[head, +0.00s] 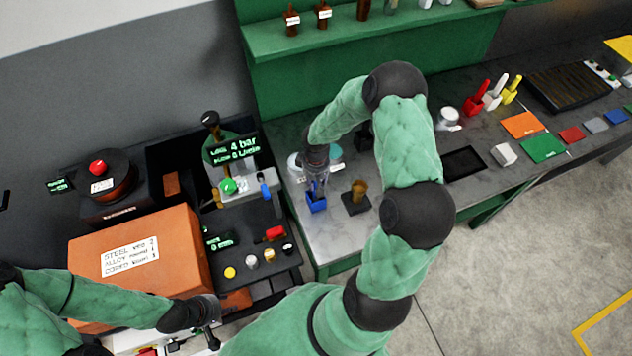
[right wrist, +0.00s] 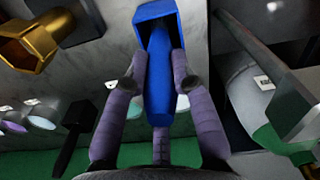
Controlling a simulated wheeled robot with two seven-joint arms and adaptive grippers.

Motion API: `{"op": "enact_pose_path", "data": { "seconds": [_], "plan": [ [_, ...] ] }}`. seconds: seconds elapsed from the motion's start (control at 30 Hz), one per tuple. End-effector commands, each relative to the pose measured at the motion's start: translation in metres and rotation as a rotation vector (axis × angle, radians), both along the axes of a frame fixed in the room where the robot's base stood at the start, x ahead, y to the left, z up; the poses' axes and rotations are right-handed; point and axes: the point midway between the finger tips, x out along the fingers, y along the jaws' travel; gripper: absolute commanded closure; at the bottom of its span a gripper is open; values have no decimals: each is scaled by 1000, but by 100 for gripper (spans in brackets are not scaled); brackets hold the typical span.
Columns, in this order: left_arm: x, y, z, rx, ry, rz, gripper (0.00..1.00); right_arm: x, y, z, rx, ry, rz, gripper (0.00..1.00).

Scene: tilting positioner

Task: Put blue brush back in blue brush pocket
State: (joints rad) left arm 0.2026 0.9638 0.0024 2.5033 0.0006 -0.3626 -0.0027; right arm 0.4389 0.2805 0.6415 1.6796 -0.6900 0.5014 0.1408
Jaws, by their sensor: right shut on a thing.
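The blue brush (right wrist: 159,85) is between the purple-grey fingers of my right gripper (right wrist: 160,80), which is shut on it. Its far end lies within the mouth of the blue brush pocket (right wrist: 152,14) in the right wrist view; how deep it sits cannot be told. In the head view the pocket (head: 316,204) stands on the grey bench, with my right gripper (head: 317,182) directly above it. My left gripper (head: 212,328) is low at the left, away from the pocket; its finger opening is unclear.
A machine with a gauge display (head: 233,147) stands to the left. An orange box (head: 145,255) is near my left arm.

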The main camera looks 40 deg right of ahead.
Motion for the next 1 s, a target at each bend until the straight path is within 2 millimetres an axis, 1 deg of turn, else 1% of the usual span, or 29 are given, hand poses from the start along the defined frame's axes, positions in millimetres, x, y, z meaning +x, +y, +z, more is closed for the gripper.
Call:
{"op": "enact_pose_path", "data": {
  "seconds": [0.27, 0.3, 0.37, 0.77, 0.87, 1.0],
  "plan": [
    [0, 0, -5, 0, 0, 0, 60, 0, 0, -3, 0, 0, 0, 100],
    [0, 0, -4, 0, 0, 0, 60, 0, 0, -3, 0, 0, 0, 66],
    [0, 0, -4, 0, 0, 0, 60, 0, 0, -2, 0, 0, 0, 50],
    [0, 0, -1, 0, 0, 0, 60, 0, 0, 0, 0, 0, 0, 50],
    [0, 0, 0, 0, 0, 0, 60, 1, -1, 8, -2, -3, -1, 50],
    [0, 0, -2, 0, 0, 0, 60, 2, -1, 32, -2, -4, -1, 50]
  ]
}}
